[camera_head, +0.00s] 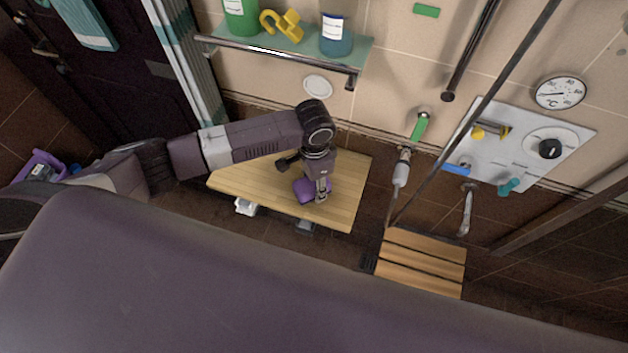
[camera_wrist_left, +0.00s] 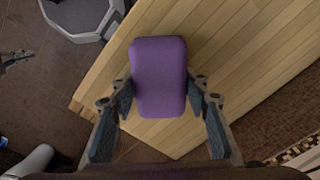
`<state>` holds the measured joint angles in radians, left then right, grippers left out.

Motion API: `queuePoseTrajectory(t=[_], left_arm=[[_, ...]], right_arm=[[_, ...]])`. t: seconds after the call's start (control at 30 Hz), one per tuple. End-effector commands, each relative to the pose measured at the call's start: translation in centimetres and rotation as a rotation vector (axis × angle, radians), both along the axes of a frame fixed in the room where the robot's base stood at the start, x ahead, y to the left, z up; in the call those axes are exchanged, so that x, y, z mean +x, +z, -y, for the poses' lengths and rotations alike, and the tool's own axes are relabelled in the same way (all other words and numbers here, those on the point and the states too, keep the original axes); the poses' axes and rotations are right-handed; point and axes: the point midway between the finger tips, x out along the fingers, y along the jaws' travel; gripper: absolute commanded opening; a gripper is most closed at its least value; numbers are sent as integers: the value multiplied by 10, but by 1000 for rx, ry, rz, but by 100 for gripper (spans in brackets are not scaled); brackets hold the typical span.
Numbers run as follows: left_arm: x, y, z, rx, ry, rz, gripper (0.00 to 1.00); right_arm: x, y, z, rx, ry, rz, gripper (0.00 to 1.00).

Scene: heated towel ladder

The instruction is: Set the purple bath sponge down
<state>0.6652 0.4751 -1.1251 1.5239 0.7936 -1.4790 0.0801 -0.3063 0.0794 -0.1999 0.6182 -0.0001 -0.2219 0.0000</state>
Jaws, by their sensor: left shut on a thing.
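The purple bath sponge (camera_head: 304,188) is at the front part of the wooden bench (camera_head: 345,210) in the head view. It also shows in the left wrist view (camera_wrist_left: 159,78), between the two fingers. My left gripper (camera_head: 321,195) is shut on the sponge, pointing down over the bench top. In the wrist view the left gripper's fingertips (camera_wrist_left: 160,88) press on both long sides of the sponge. Whether the sponge touches the wood cannot be told. My right gripper is not in view.
Most of the bench top around the sponge is bare. A glass shelf (camera_head: 290,50) with bottles and a yellow object hangs behind. A slatted wooden seat (camera_head: 420,262), a rail and a shower panel (camera_head: 530,145) stand to the right. A purple basket (camera_head: 40,168) is far left.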

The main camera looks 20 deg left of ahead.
Motion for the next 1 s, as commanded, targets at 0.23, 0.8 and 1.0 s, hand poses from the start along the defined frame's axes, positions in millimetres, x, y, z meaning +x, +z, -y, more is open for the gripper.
queuePoseTrajectory(t=[0.23, 0.8, 1.0], left_arm=[[0, -1, 0, -1, 0, -1, 23], [0, 5, 1, -3, -1, 1, 60], [1, 36, 1, -4, -1, 3, 60]], right_arm=[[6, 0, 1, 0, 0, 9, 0], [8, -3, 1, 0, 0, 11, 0], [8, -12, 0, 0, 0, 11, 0]])
